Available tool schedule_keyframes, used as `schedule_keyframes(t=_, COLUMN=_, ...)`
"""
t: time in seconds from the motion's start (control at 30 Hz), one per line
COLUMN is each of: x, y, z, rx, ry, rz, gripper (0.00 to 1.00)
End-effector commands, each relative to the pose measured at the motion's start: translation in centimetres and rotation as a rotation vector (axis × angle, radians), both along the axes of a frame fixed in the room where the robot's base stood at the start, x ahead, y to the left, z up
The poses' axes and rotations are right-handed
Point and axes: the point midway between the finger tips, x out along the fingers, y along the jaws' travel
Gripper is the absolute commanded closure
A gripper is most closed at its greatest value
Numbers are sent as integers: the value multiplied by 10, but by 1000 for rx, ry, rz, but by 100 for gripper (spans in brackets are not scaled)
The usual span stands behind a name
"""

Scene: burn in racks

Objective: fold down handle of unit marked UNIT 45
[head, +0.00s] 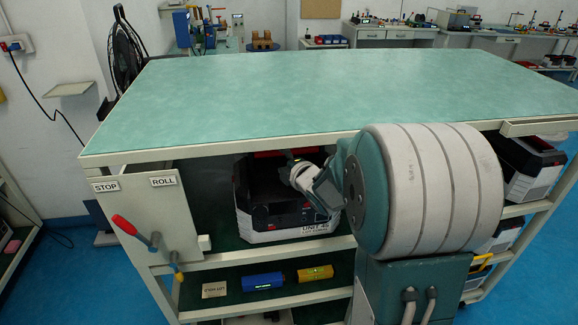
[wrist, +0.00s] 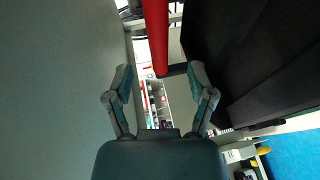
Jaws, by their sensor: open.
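The unit marked UNIT 45 (head: 262,216), a black and white box with a label low on its front, stands on the upper shelf under the green bench top. Its red handle (head: 268,154) shows in part at its top, just under the bench top; my arm covers part of the unit. In the wrist view the red handle (wrist: 156,30) is a bar coming down from the top edge, its end near the gap between my fingertips. My gripper (wrist: 160,76) is open, with a finger on either side of that gap. In the head view its fingers are hard to make out.
The green bench top (head: 330,85) hangs close above the unit. Blue (head: 263,282) and yellow (head: 315,273) items lie on the shelf below. A panel with STOP and ROLL labels (head: 145,215) and red- and yellow-handled levers is at left. Another unit (head: 530,165) stands at right.

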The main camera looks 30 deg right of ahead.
Motion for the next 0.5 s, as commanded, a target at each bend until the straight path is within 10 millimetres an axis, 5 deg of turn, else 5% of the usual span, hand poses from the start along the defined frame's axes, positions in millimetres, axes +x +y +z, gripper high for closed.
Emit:
schedule_keyframes(t=0.23, x=39, y=3, z=-8, rx=0, ry=1, rz=-1, gripper=29)
schedule_keyframes(t=0.5, x=55, y=5, z=-10, rx=-1, ry=0, rz=-1, gripper=29)
